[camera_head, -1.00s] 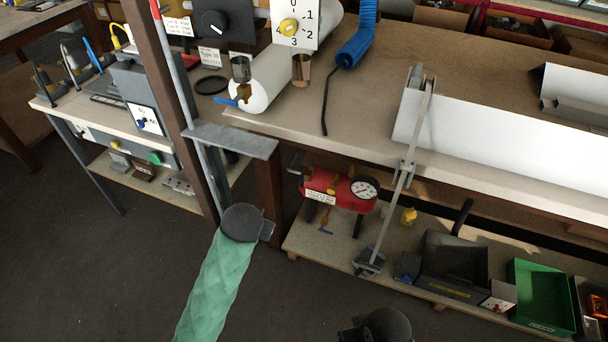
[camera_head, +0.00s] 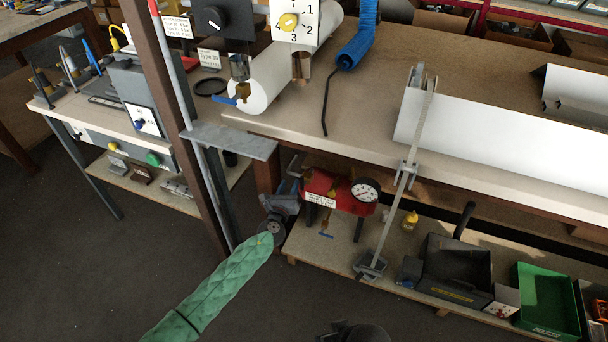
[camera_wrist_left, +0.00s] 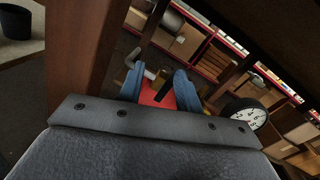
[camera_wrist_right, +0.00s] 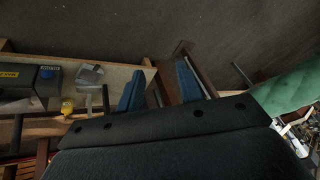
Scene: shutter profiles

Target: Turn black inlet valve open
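A red tank (camera_head: 340,192) with a white label and a round gauge (camera_head: 366,190) stands on the low shelf under the workbench. My right gripper (camera_wrist_right: 160,88) is open and empty, above the floor and shelf edge.
A brown table leg (camera_head: 267,178) stands close beside my left gripper. A metal clamp bar (camera_head: 392,220) crosses the bench front right of the tank. A small yellow bottle (camera_head: 410,219), a black bin (camera_head: 455,265) and a green bin (camera_head: 545,297) are farther right.

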